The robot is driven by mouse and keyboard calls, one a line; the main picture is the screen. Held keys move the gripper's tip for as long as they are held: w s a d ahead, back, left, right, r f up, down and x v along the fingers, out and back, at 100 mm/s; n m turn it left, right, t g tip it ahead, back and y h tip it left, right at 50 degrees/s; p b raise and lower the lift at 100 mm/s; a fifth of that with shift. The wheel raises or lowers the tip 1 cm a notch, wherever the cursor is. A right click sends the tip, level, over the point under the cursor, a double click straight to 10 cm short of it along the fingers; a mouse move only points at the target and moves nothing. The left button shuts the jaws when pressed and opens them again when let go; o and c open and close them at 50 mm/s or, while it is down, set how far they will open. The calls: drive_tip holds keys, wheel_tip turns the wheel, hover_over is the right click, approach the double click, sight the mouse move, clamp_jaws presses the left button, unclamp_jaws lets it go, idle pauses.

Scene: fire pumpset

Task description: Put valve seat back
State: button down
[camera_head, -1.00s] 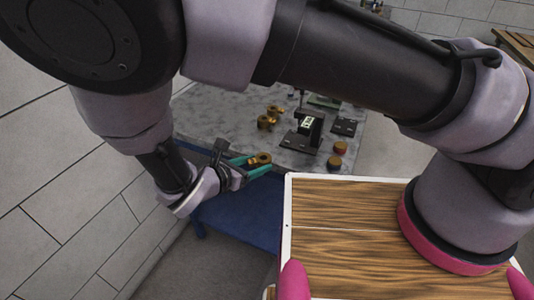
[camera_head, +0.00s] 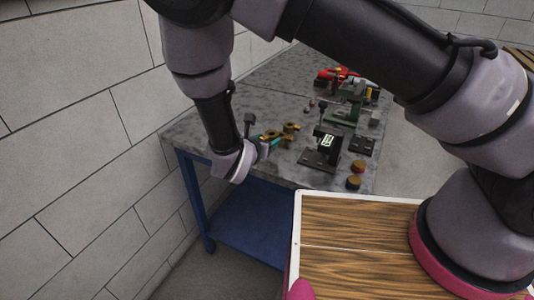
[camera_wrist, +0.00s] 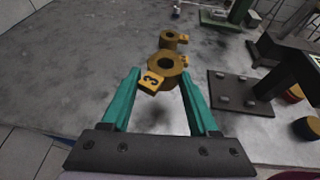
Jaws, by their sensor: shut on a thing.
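A brass ring-shaped part with a hole and a tag marked 3 (camera_wrist: 165,66), which looks like the valve seat, is between the green fingers of my gripper (camera_wrist: 158,78) in the wrist view. My gripper is shut on it. In the head view my gripper (camera_head: 268,146) is over the near left part of the table, with the brass part (camera_head: 270,135) at its tips. A second brass part with a ring (camera_wrist: 171,38) stands just beyond the held one; it also shows in the head view (camera_head: 290,127). I cannot tell whether the two touch.
The grey table (camera_head: 190,132) has blue legs. A black stand on a dark plate (camera_head: 322,158) is right of the brass parts. Two round brown-topped pieces (camera_head: 355,174) lie near the front edge. Green and red devices (camera_head: 350,95) stand farther back. A wall is at left.

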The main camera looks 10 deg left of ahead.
drive_tip(key=shift+f, duration=2.45)
drive_tip(key=shift+f, duration=0.1)
drive_tip(key=shift+c, duration=0.7)
unclamp_jaws()
drive_tip(key=v, duration=1.2)
